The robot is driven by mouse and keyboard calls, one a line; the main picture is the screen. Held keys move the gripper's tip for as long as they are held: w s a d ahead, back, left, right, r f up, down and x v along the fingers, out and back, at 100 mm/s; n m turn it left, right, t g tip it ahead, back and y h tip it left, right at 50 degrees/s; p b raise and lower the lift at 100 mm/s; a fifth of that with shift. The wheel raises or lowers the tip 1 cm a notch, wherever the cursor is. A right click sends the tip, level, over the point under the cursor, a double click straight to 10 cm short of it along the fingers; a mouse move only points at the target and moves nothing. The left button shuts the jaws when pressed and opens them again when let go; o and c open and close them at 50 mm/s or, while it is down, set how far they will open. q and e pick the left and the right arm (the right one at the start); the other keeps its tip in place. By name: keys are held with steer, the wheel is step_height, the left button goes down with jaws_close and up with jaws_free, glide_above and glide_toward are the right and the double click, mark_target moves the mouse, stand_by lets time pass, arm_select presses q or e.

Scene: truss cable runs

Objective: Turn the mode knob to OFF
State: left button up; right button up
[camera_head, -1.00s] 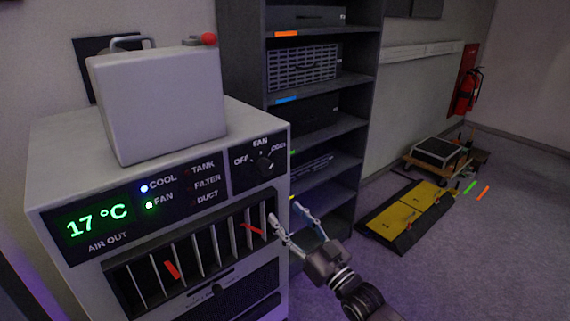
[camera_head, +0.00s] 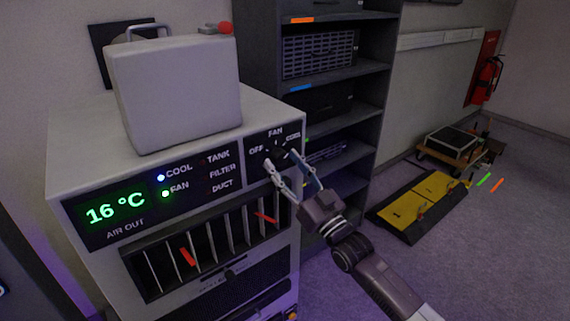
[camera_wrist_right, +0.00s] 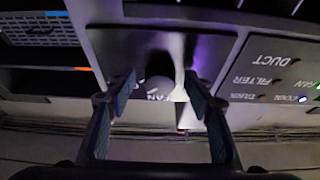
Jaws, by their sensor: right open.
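The dark mode knob (camera_head: 277,151) is on the black fan panel at the upper right of the grey cooling unit's front, with labels OFF, FAN and COOL around it. My right gripper (camera_head: 279,159) is open at the knob, and its fingers partly hide it, so I cannot read the pointer. In the right wrist view the round knob (camera_wrist_right: 158,89) lies between the two spread blue-grey fingers (camera_wrist_right: 160,82), with visible gaps on both sides. The lit display (camera_head: 106,212) reads 16 °C, and the COOL and FAN lamps glow. My left gripper is not in view.
A pale box (camera_head: 175,90) with a red knob stands on the unit. Vent slats (camera_head: 205,245) with red strips lie below the panel. A dark shelf rack (camera_head: 345,130) stands close behind on the right. A yellow-black ramp (camera_head: 425,205) lies on the floor.

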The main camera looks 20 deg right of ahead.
steer(key=c, duration=1.2)
steer(key=shift+o, duration=0.2)
